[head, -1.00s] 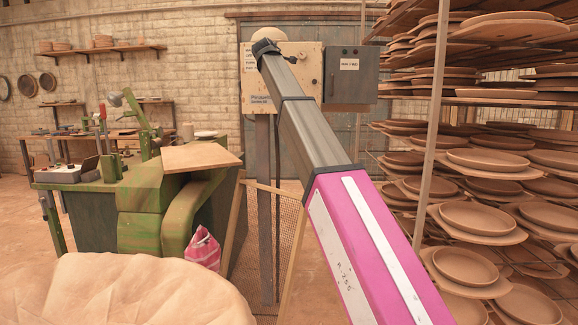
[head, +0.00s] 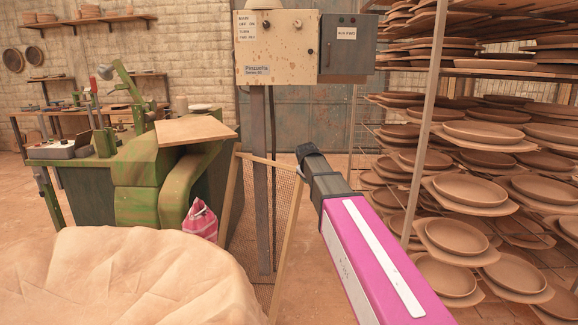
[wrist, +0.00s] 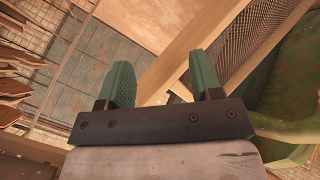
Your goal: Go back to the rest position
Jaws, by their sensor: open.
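My gripper (wrist: 162,85) is open and empty in the wrist view, its two green fingers spread apart with nothing between them. Beyond the fingers are a wooden frame edge, wire mesh and floor. In the head view my arm, with its magenta section, reaches from the lower right toward the middle; the gripper itself cannot be made out there. A beige control box (head: 277,48) on a grey post (head: 263,180) stands beyond the arm.
Racks of clay plates (head: 490,135) fill the right side. A mesh screen (head: 285,190) with a wooden frame stands at the middle. A green machine (head: 140,200) and a cloth-covered heap (head: 125,280) are at left.

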